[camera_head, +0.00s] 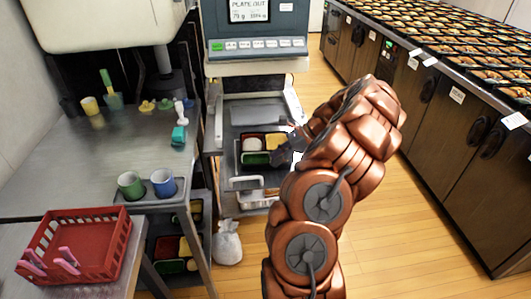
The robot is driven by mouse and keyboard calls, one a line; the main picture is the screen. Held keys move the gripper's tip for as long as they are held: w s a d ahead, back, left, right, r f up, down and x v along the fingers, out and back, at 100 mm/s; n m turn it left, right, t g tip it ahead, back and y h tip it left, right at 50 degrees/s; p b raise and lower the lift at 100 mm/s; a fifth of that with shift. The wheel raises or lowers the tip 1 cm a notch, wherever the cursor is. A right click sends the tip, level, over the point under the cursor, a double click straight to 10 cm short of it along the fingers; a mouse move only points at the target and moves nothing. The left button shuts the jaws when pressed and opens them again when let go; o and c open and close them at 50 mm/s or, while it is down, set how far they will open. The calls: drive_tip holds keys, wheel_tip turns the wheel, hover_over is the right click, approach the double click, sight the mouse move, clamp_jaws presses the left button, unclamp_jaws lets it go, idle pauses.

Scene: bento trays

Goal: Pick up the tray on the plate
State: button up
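My copper-coloured arm hides the area to the right of the plate.
The machine's screen and button panel (257,45) stand above the plate. More trays (172,247) sit on a lower shelf at left. A metal table (90,160) holds cups and tools, with a red basket (85,240) in front. Dark cabinets with many trays line the right.

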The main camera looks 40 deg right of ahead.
sight(267, 163)
drive_tip(key=x, duration=0.4)
drive_tip(key=shift+w+a+p, duration=0.2)
drive_tip(key=shift+a+p, duration=0.15)
drive_tip(key=shift+r, duration=0.1)
clamp_jaws()
